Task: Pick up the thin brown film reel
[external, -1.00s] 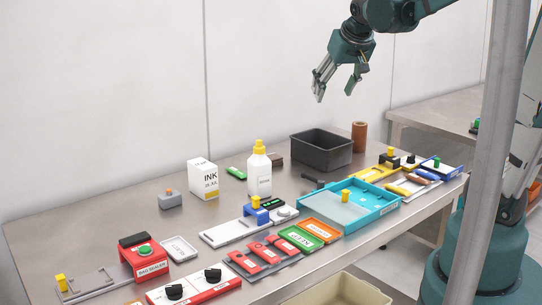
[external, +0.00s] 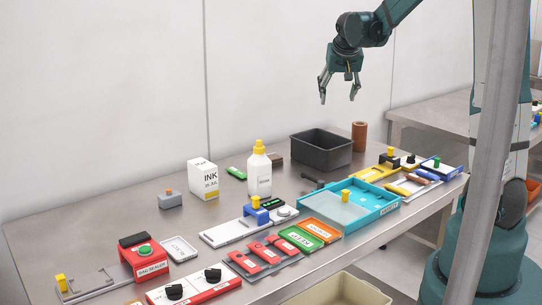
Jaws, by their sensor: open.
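A brown cylinder (external: 359,136), which looks like the film reel, stands upright at the back right of the metal table, just right of the dark grey bin. My gripper (external: 338,98) is open and empty, with its fingers pointing down. It is in the air and appears above the bin in the picture, up and left of the brown cylinder. Nothing is between the fingers.
The dark grey bin (external: 321,151) looks empty. A white bottle with a yellow cap (external: 259,173) and an ink box (external: 203,179) stand to the left. A turquoise tray (external: 380,205) and several small stations line the front. A beige bin (external: 335,291) sits below the front edge.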

